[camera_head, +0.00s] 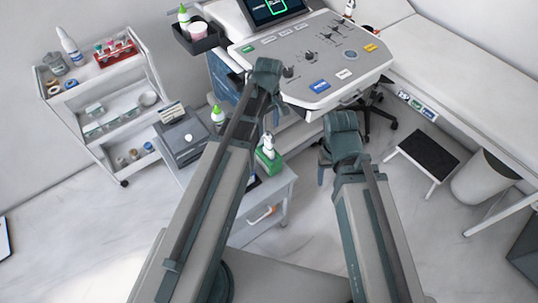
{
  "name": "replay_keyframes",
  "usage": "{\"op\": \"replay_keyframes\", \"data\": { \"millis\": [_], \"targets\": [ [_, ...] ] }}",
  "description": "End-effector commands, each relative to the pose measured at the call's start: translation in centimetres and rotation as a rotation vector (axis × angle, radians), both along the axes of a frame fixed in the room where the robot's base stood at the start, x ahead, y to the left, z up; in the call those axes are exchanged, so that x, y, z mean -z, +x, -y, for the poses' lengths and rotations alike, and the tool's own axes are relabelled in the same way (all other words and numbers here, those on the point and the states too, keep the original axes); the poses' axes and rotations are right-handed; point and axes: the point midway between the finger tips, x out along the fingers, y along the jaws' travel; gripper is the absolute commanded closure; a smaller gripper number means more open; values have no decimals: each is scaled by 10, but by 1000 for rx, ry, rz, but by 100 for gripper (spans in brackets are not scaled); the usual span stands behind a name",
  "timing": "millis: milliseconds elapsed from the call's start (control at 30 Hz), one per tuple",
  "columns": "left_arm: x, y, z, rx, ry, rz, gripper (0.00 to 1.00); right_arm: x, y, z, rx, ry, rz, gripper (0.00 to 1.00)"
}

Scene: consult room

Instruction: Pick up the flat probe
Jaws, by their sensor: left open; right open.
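I cannot make out the flat probe for certain; small dark parts stand on the ultrasound machine's control panel (345,88), but their shapes are too small to tell. My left gripper (271,114) is in front of the panel's lower left edge, pointing down, open, with nothing visible in it. My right gripper (324,170) is lower and to the right, below the panel's front edge, open and apart from other things. The arm links partly hide both grippers' fingers.
A white trolley (100,110) with bottles and boxes stands at left. A low cabinet (280,190) with a green-based bottle (267,150) lies below the panel. A couch (460,80), a step stool (428,152) and a bin (485,180) are at right. Floor is clear at lower left.

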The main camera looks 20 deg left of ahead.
Motion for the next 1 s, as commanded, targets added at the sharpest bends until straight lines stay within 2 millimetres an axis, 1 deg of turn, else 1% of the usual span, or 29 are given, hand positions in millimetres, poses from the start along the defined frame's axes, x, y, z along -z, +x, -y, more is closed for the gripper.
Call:
{"op": "replay_keyframes", "data": {
  "millis": [33, 100, 200, 400, 533, 667, 900, 1000],
  "targets": [
    [15, 0, 0, 0, 0, 0, 34, 15, 0, 0, 0, 0, 0, 35],
    [23, 0, 0, 0, 0, 0, 34, 23, 0, 0, 0, 0, 0, 35],
    [30, 0, 0, 0, 0, 0, 34, 30, 0, 0, 0, 0, 0, 35],
    [29, 0, 0, 1, 0, 0, 34, 29, 0, 0, 0, 0, 0, 35],
    [35, -1, 1, 1, 0, 0, 34, 35, 0, 0, 0, 0, 0, 35],
    [48, -2, 1, 1, 0, 0, 34, 48, 0, 0, 0, 0, 0, 35],
    [78, -3, 2, 0, 0, 0, 34, 78, 0, 0, -1, 0, 0, 35],
    [82, -3, 2, 0, 0, 0, 34, 83, 0, 0, -1, 0, 0, 35]
  ]
}}
